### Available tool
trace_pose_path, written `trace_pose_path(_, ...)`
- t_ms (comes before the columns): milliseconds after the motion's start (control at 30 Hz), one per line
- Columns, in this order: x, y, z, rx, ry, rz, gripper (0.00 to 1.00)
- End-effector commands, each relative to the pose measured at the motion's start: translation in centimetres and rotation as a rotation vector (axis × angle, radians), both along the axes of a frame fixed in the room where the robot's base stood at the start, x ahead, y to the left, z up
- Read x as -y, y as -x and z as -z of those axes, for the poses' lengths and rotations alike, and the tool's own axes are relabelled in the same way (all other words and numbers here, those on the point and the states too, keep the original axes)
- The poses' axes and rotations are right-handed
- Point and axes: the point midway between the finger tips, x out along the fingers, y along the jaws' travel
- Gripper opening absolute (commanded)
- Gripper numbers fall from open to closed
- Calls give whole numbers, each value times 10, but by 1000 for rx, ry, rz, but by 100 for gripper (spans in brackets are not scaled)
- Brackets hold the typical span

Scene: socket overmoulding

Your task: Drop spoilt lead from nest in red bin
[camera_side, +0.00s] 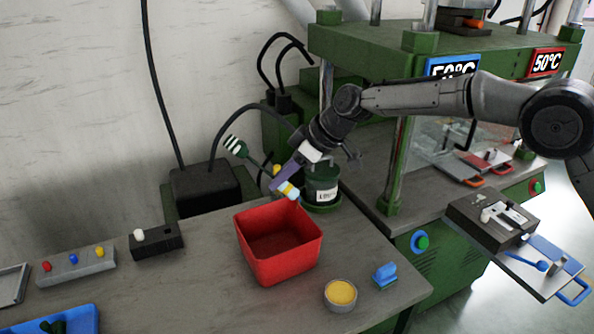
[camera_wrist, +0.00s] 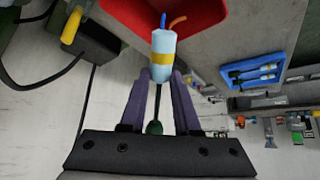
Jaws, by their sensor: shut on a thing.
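My gripper (camera_side: 283,178) points down and left, with its purple fingers shut on a lead. The lead (camera_side: 289,190) has a pale blue end with a yellow band, and a dark cable runs back to a green-and-white striped end at upper left. In the wrist view the pale blue end (camera_wrist: 162,48) sticks out past the fingertips (camera_wrist: 160,75), with a blue and an orange wire at its tip. The red bin (camera_side: 290,268) stands open on the bench. The lead's tip is near its back rim; the bin also shows in the wrist view (camera_wrist: 190,14).
A dark green labelled pot (camera_side: 322,184) stands just behind the bin. A yellow-filled bowl (camera_side: 340,295) and a blue item (camera_side: 385,275) sit at its front right. A button box (camera_side: 78,265) is at left. The green press (camera_side: 440,45) stands behind, with a black block (camera_side: 492,218) at right.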

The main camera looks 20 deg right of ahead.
Motion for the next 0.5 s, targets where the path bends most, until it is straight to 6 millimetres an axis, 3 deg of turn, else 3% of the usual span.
trace_pose_path(500,1,0,45,-2,2,1,0)
